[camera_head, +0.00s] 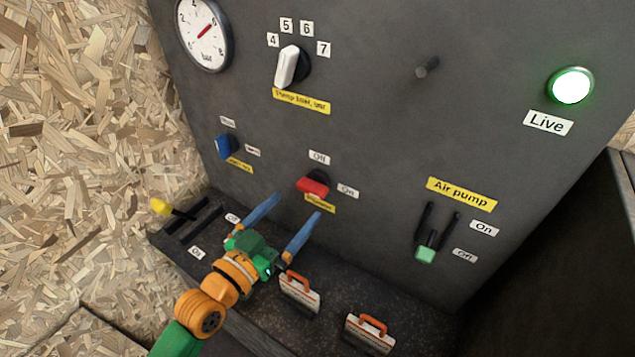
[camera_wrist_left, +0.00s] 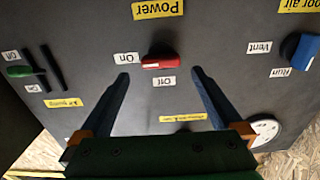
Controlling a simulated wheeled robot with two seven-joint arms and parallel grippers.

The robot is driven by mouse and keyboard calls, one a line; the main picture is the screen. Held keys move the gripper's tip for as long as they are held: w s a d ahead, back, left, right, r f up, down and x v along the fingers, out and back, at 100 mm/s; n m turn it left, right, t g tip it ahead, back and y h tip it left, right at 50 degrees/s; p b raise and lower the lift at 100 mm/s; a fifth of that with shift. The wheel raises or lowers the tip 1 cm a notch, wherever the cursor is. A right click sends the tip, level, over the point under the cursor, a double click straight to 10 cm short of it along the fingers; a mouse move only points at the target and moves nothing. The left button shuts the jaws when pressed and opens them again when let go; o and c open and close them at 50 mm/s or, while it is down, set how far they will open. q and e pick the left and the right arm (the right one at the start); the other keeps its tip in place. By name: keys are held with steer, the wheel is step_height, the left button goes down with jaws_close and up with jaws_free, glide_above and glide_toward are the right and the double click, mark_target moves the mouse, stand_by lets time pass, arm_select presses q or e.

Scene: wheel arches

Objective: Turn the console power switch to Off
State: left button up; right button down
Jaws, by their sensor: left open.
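The console power switch (camera_head: 313,185) is a red knob on the grey panel, with an Off label (camera_head: 319,157) above it and an On label (camera_head: 347,190) to its right. In the left wrist view, which is upside down, the red switch (camera_wrist_left: 158,62) lies level with its On label (camera_wrist_left: 126,58); the Off label (camera_wrist_left: 164,81) is beside its middle. The bar appears to point toward On. My left gripper (camera_head: 298,206) is open and empty, its blue fingers reaching toward the panel just below the switch. In the wrist view the switch shows between the fingertips (camera_wrist_left: 160,73), apart from both. My right gripper is not in view.
A blue switch (camera_head: 226,147) is left of the red one, and a white selector knob (camera_head: 287,66) is above. A green-tipped air pump slider (camera_head: 425,254) is right. A Live lamp (camera_head: 571,87) glows green. Orange-handled items (camera_head: 300,293) and a yellow-tipped lever (camera_head: 161,207) are below.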

mark_target(308, 193)
arm_select(q)
steer(key=b+x, duration=0.2)
steer(key=x, duration=0.3)
steer(key=shift+a+f, duration=0.1)
steer(key=shift+w, duration=0.15)
steer(key=shift+c, duration=0.2)
